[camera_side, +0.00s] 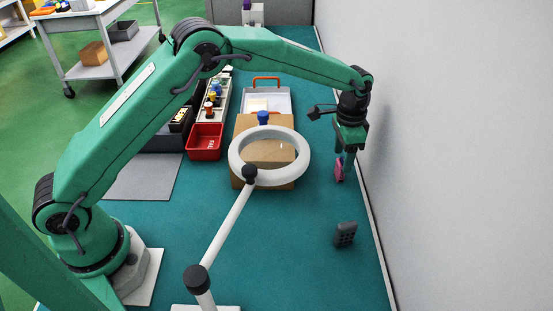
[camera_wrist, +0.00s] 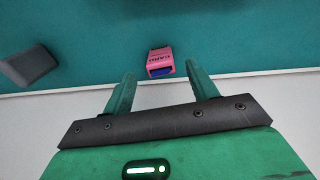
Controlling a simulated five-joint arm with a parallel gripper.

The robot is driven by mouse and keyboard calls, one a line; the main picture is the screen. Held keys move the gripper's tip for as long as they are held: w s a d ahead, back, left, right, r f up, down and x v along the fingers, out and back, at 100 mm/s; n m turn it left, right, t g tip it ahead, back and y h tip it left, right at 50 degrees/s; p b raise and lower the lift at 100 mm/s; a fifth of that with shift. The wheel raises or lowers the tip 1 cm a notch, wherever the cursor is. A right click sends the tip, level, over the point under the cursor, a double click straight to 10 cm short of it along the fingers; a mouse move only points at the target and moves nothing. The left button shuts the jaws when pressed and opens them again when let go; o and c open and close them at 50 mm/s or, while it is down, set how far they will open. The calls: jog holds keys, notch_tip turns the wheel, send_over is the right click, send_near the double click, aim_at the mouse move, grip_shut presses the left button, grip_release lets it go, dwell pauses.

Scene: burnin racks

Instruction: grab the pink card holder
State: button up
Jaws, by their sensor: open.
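The pink card holder (camera_side: 339,172) stands on the teal mat near the right wall, just under my gripper in the side view. In the wrist view the card holder (camera_wrist: 160,62) is pink with dark lettering and a blue opening, lying ahead of and between the fingers. My gripper (camera_wrist: 160,80) is open and empty, with its two green fingers apart. In the side view my gripper (camera_side: 345,155) points down, and its fingers partly overlap the card holder. I cannot tell whether a finger touches it.
A dark grey device with buttons (camera_side: 345,234) lies on the mat nearer the camera. A white ring lamp (camera_side: 236,160) on an arm stands left of the gripper, before a cardboard box (camera_side: 243,127). A red bin (camera_side: 205,141) is farther left. The white wall (camera_side: 450,150) is close at right.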

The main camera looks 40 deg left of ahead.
aim_at(342, 162)
jog(key=shift+a+f, duration=0.1)
jog(key=shift+f, duration=1.8)
jog(key=c, duration=1.1)
